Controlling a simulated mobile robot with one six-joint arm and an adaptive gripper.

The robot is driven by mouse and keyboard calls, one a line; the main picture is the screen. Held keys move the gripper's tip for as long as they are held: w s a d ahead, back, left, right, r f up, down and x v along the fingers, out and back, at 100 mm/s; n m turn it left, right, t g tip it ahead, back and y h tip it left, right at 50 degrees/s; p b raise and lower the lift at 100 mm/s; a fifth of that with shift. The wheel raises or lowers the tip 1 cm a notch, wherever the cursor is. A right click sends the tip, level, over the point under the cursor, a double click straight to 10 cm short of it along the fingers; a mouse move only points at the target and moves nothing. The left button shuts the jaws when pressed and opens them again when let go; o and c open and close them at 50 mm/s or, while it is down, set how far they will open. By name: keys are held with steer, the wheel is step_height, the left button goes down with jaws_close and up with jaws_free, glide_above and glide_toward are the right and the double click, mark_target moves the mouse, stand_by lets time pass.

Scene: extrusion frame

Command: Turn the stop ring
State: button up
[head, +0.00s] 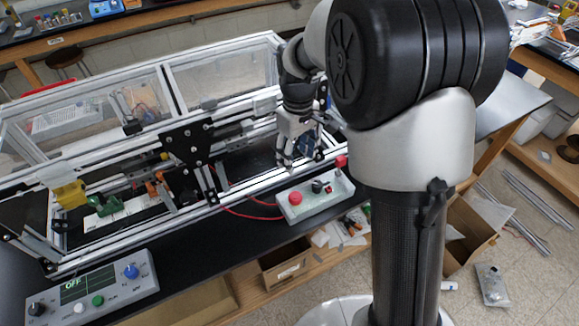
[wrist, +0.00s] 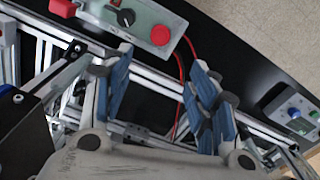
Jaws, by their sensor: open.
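A grey control box (head: 322,207) stands on the black bench top in front of the extrusion frame. It carries a round red stop button (head: 295,198), a black knob (head: 316,186) and a second red part (head: 341,161). No separate ring can be made out around the red button. My gripper (head: 302,161) hangs over the frame's front rail, behind the box. In the wrist view my gripper (wrist: 157,58) shows two blue-padded fingers spread apart with nothing between them. The red button (wrist: 160,35) and black knob (wrist: 126,17) lie beyond the fingertips, apart from them.
A second control panel (head: 93,290) with an OFF display, a blue knob and a green button sits at the front left. Aluminium rails and a black bracket plate (head: 188,143) lie left of my gripper. A red cable (head: 251,214) runs from the box.

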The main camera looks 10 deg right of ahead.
mark_target(295, 195)
step_height(295, 195, down, 17)
steer(key=b, duration=0.3)
steer(key=shift+f, duration=0.15)
steer(key=shift+c, duration=0.6)
steer(key=c, duration=0.9)
